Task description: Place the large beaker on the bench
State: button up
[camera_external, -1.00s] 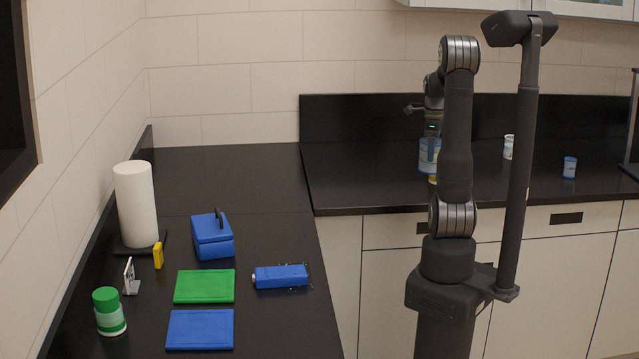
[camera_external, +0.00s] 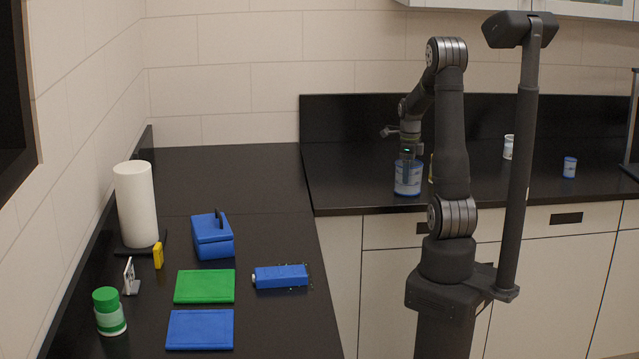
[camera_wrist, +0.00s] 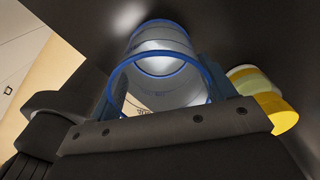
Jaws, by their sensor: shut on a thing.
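The large beaker (camera_external: 408,180) is a clear cup with blue bands, at the left front part of the back bench (camera_external: 350,185). My gripper (camera_external: 408,166) is shut on it from above. In the wrist view the beaker (camera_wrist: 165,50) shows its blue rim between the fingers. Its base looks at or close to the bench top; I cannot tell if it touches. It looks upright in the external view.
A yellow-banded container (camera_wrist: 262,95) stands right beside the beaker, mostly behind my arm in the external view. A white cup (camera_external: 508,147) and a small blue cup (camera_external: 569,167) stand farther right. The bench left of the beaker is clear.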

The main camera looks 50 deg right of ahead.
jog(key=shift+f, duration=0.15)
jog(key=o, duration=1)
notch_tip(320, 180, up, 12)
